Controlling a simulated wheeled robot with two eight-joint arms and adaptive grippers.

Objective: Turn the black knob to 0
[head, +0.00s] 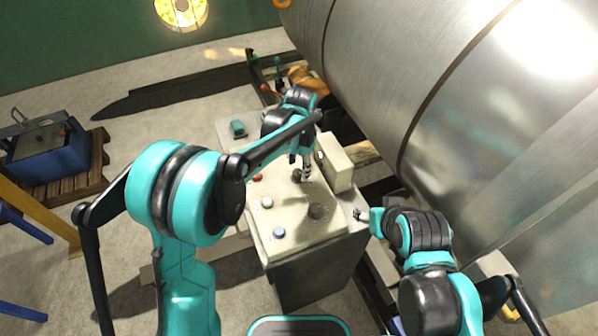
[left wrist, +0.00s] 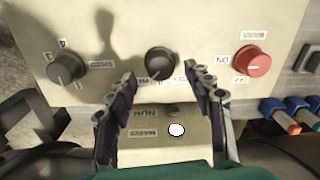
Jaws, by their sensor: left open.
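The black knob (left wrist: 160,62) stands in the middle of a pale panel (left wrist: 210,25) in the left wrist view, with a label below it partly hidden. In the head view a dark knob (head: 297,176), apparently the same one, is beside my left gripper (head: 306,174). My left gripper is open; in the left wrist view its fingers (left wrist: 160,82) lie to either side, just below the knob, and do not visibly grip it. The knob's setting cannot be read. My right gripper (head: 361,214) is beside the console's right edge, too small to judge.
A grey speed knob (left wrist: 66,68) is left of the black knob and a red on/off knob (left wrist: 252,60) is right of it. A raised box (head: 336,162) stands on the console beside my left gripper. A large metal cylinder (head: 440,90) fills the right.

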